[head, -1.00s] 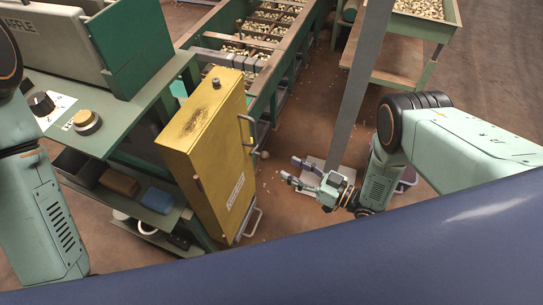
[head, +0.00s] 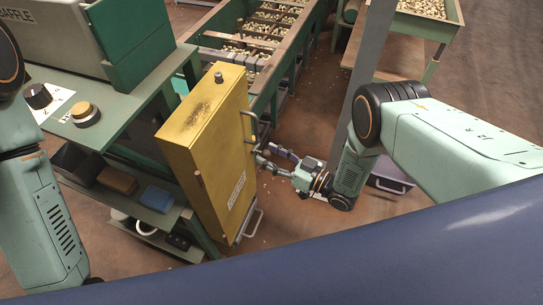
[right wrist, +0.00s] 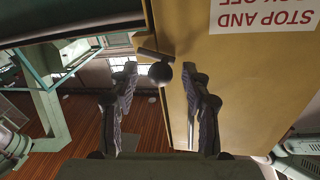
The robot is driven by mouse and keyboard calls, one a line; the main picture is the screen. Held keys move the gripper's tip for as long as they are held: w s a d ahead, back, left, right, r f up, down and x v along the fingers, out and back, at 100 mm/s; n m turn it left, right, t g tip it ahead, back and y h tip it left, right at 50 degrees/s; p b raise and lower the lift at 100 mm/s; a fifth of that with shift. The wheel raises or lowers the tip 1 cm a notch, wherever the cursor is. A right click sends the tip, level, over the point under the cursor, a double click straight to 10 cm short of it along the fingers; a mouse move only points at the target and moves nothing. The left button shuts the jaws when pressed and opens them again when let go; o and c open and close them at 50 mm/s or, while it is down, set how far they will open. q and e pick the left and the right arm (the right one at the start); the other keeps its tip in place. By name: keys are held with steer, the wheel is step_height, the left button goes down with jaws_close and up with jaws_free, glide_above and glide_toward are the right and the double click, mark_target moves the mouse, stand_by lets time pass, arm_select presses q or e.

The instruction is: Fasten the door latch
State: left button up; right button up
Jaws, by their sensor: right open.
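My right gripper (head: 264,154) is open just right of the cabinet's side. Its fingers (right wrist: 160,90) appear on either side of the knob; contact is not visible. My left gripper is out of view.
A lower bar handle (head: 249,224) sticks out near the cabinet's foot. The green bench (head: 135,95) with two knobs is at left. A nut-filled trough (head: 240,45) lies behind. A grey post (head: 368,60) stands behind my right arm. The floor right of the cabinet has some free room.

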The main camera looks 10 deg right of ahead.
jaws_close()
steer(key=shift+s+f+n+y+b, duration=0.15)
steer(key=shift+f+n+b, duration=0.3)
steer(key=shift+n, duration=0.7)
steer(key=shift+w+f+n+y+b, duration=0.1)
steer(key=shift+f+n+y+b, duration=0.3)
steer(key=shift+n, duration=0.75)
steer(key=shift+r, duration=0.2)
jaws_free()
steer(key=shift+a, duration=0.1)
steer(key=shift+s, duration=0.1)
steer(key=r+v, duration=0.1)
steer(key=v, duration=1.1)
steer(key=shift+f, duration=0.45)
steer(key=shift+s+a, duration=0.1)
